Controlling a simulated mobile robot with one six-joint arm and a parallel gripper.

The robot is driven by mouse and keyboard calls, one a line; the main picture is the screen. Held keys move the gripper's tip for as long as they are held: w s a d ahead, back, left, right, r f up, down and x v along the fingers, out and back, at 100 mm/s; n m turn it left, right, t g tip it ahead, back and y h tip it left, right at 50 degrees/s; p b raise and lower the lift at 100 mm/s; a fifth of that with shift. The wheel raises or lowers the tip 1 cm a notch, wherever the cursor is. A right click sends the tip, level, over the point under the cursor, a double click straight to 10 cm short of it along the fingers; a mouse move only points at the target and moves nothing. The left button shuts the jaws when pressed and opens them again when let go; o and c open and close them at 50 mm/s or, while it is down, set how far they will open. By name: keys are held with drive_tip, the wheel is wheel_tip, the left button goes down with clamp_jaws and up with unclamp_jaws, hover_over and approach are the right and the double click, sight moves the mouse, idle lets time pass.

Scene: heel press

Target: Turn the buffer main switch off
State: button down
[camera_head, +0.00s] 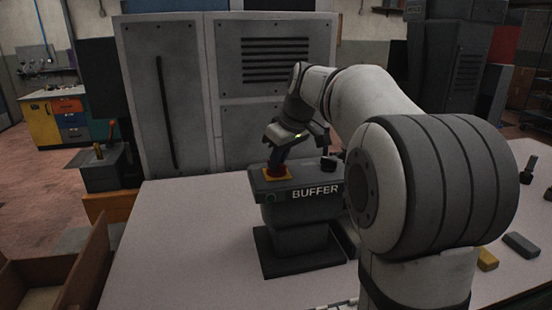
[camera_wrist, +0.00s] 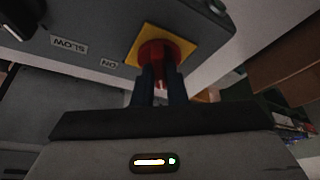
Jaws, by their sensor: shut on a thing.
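The buffer (camera_head: 300,222) is a dark grey machine labelled BUFFER, standing on the pale bench. Its main switch is a red knob (camera_head: 277,170) on a yellow plate (camera_head: 284,175), at the left of its top panel. The wrist view shows the red knob (camera_wrist: 157,52) and the yellow plate (camera_wrist: 184,45), with an ON label (camera_wrist: 108,63) beside the plate. My gripper (camera_head: 277,160) is over the switch, and its two dark fingers (camera_wrist: 161,78) are shut on the red knob. The fingers hide part of the knob, so I cannot tell its exact angle.
A dark lever (camera_head: 328,162) stands at the panel's right. A grey cabinet (camera_head: 165,100) stands behind. The bench's front left (camera_head: 180,240) is clear.

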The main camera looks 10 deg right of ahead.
drive_tip(key=shift+n+g+y, duration=0.3)
drive_tip(key=shift+n, duration=0.8)
drive_tip(key=c, duration=1.5)
unclamp_jaws()
drive_tip(key=shift+o, duration=0.2)
drive_tip(key=v, duration=0.8)
drive_tip(key=shift+f, duration=0.1)
